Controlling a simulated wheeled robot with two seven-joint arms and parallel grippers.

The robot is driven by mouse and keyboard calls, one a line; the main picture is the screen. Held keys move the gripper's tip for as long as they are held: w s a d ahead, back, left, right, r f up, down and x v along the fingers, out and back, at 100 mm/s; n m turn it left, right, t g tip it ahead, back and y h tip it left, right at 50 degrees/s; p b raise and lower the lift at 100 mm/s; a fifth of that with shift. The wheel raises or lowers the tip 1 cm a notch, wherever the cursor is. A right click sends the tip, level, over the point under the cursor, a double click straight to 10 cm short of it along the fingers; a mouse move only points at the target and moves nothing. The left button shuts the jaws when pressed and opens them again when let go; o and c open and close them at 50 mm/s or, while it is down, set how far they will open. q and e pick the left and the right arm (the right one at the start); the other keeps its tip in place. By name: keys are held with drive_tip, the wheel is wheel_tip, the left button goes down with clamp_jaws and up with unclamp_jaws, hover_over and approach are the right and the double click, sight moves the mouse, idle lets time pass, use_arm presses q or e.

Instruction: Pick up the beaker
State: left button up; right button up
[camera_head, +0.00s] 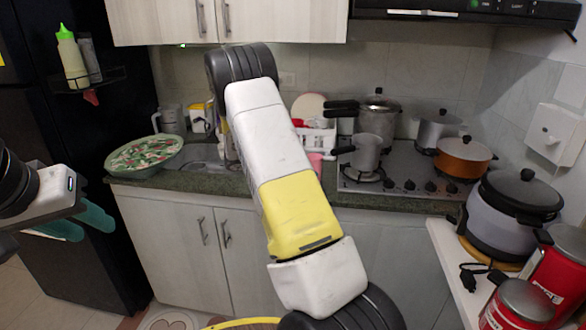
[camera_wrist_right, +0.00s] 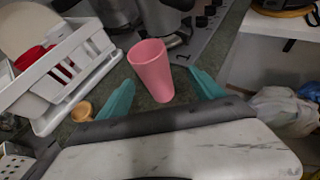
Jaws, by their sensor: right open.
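The beaker looks like a pink tapered cup (camera_wrist_right: 152,70) standing on the dark counter in the right wrist view. In the head view only a sliver of the pink cup (camera_head: 316,162) shows beside my right arm. My right gripper (camera_wrist_right: 162,82) is open, its teal fingers to either side of the cup's near part in the picture, with visible gaps. Its fingers are hidden in the head view. My left gripper (camera_head: 82,222) is at the far left, away from the counter, its teal fingers apart and empty.
A white dish rack (camera_wrist_right: 68,88) stands left of the cup, with a small tan round item (camera_wrist_right: 82,112) nearby. The stove (camera_head: 405,172) with several pots is to the right. A rice cooker (camera_head: 512,205) stands at the right.

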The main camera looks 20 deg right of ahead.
sight(320, 169)
drive_tip(key=shift+w+d+f+n, duration=0.35)
drive_tip(key=shift+w+d+n, duration=0.1)
drive_tip(key=shift+w, duration=0.15)
drive_tip(key=x, duration=0.7)
drive_tip(key=shift+w+d, duration=0.1)
drive_tip(key=shift+d, duration=0.3)
drive_tip(key=c, duration=1.5)
drive_tip(key=shift+r+h, duration=0.1)
drive_tip(key=shift+h, duration=0.2)
